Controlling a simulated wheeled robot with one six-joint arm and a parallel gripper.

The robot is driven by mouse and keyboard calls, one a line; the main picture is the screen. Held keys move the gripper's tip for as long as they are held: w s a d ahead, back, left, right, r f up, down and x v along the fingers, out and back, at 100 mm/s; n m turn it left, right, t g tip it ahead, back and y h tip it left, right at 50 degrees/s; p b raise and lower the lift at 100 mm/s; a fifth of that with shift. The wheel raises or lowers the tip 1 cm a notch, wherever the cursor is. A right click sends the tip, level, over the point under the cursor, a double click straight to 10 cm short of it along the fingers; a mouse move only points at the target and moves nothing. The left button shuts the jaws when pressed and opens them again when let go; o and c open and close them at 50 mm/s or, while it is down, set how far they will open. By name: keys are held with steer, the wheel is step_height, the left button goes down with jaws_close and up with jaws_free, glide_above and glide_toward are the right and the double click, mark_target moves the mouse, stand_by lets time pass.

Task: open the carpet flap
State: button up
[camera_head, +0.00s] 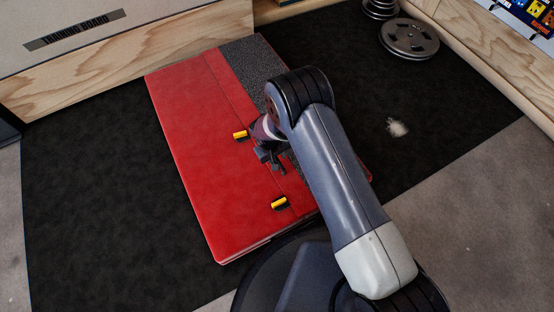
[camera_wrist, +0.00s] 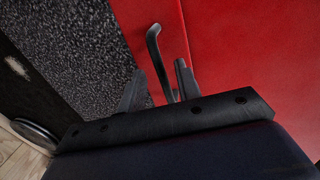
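A red folded pad lies on the dark mat, with a speckled grey carpet strip (camera_head: 248,62) along its right part. The carpet (camera_wrist: 75,45) fills the left of the wrist view beside a red band. A black bent handle (camera_wrist: 154,45) stands out near the seam between the red panels. My gripper (camera_head: 272,162) is low over the pad's right half, and the arm hides part of the carpet. In the wrist view my gripper (camera_wrist: 158,82) has its fingers apart, with the handle's lower part between them. I cannot tell whether they touch it.
Two yellow-and-black buckles (camera_head: 240,135) (camera_head: 280,203) sit on the red cover (camera_head: 195,140). Weight plates (camera_head: 409,38) lie at the back right. A wooden-edged board (camera_head: 120,60) stands behind the pad. The dark mat (camera_head: 90,190) is clear on the left.

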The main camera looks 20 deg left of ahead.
steer(key=shift+w+f, duration=0.1)
steer(key=shift+f, duration=0.3)
steer(key=shift+c, duration=0.2)
jaws_close()
